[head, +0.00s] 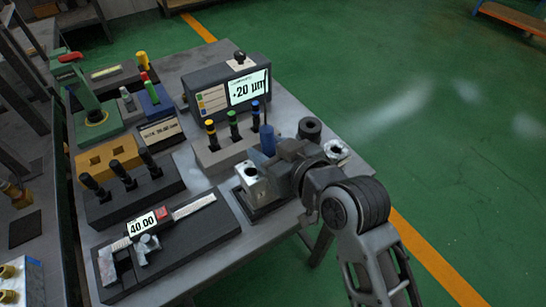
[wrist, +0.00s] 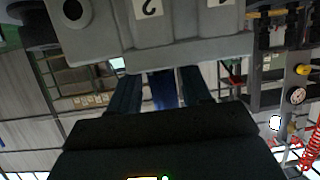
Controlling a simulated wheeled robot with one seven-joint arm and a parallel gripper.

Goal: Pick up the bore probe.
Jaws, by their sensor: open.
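A blue cylinder with a thin dark stem on top, which looks like the bore probe (head: 267,140), stands upright on the bench beside the grey gauge stand. My gripper (head: 281,150) is right next to it, on its right side. In the wrist view the two dark fingers of my gripper (wrist: 161,88) are apart, and a blue piece (wrist: 163,90) shows in the gap between them. I cannot tell whether the fingers touch it. The lower part of the probe is partly hidden in the head view.
A grey stand (head: 222,157) with several coloured-top plugs is just left of the probe. A metal valve block (head: 251,180) stands in front. A gauge display (head: 228,88) is behind, a caliper (head: 140,222) lies front left. A dark ring (head: 310,128) lies behind my gripper.

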